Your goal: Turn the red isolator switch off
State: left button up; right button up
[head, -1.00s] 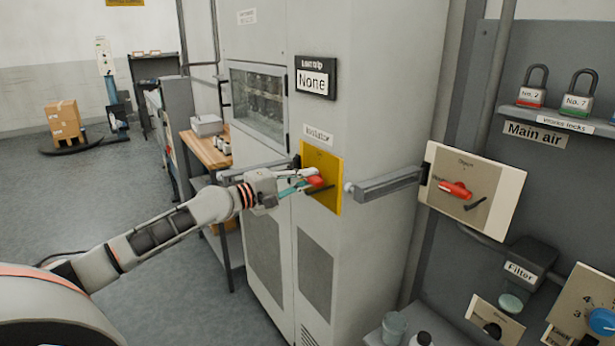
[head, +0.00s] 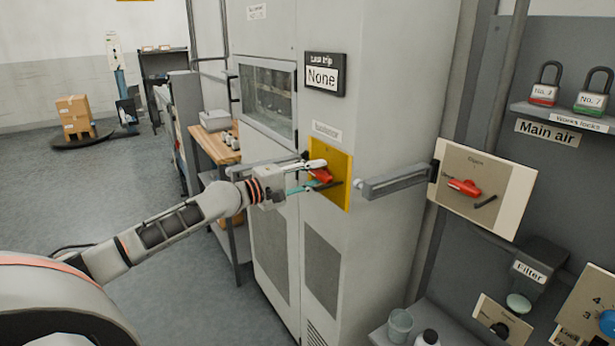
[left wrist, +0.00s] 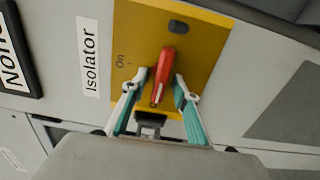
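The red isolator switch handle (head: 321,174) sits on a yellow plate (head: 342,165) on the grey cabinet, under a label reading Isolator. In the left wrist view the red handle (left wrist: 164,76) lies nearly along the picture's vertical, and the word On shows to its left. My left gripper (head: 311,175) is at the plate, its fingers on either side of the handle. In the left wrist view the fingertips (left wrist: 161,74) stand apart, with a small gap at the left of the handle; contact on the right is unclear. My right gripper is not in view.
A grey bar handle (head: 393,182) projects right of the yellow plate. A second red handle (head: 464,187) is on a cream panel (head: 512,205) farther right. Padlocks (head: 545,84) sit on a shelf. A wooden-topped bench (head: 216,146) stands left of the cabinet.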

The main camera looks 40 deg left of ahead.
pick_arm(q)
jog(key=v, duration=1.2)
dwell(0.6)
jog(key=s+d+f+m+g+y, duration=0.1)
jog(key=s+d+f+m, duration=0.25)
jog(key=f, duration=0.75)
jog(key=s+d+f+m+g+y, duration=0.1)
jog(key=s+d+f+m+g, duration=0.2)
jog(key=f, duration=0.7)
jog(key=s+d+f+m+y, duration=0.15)
jog(key=s+d+f, duration=0.25)
jog(key=f, duration=0.7)
jog(key=s+d+f+m+g, duration=0.1)
jog(key=s+d+f+m, duration=0.4)
jog(key=d, duration=0.4)
jog(key=s+d+f+m, duration=0.5)
jog(key=s+d+f, duration=0.1)
jog(key=s+d, duration=0.2)
jog(key=shift+d+g, duration=0.4)
jog(key=shift+d, duration=0.05)
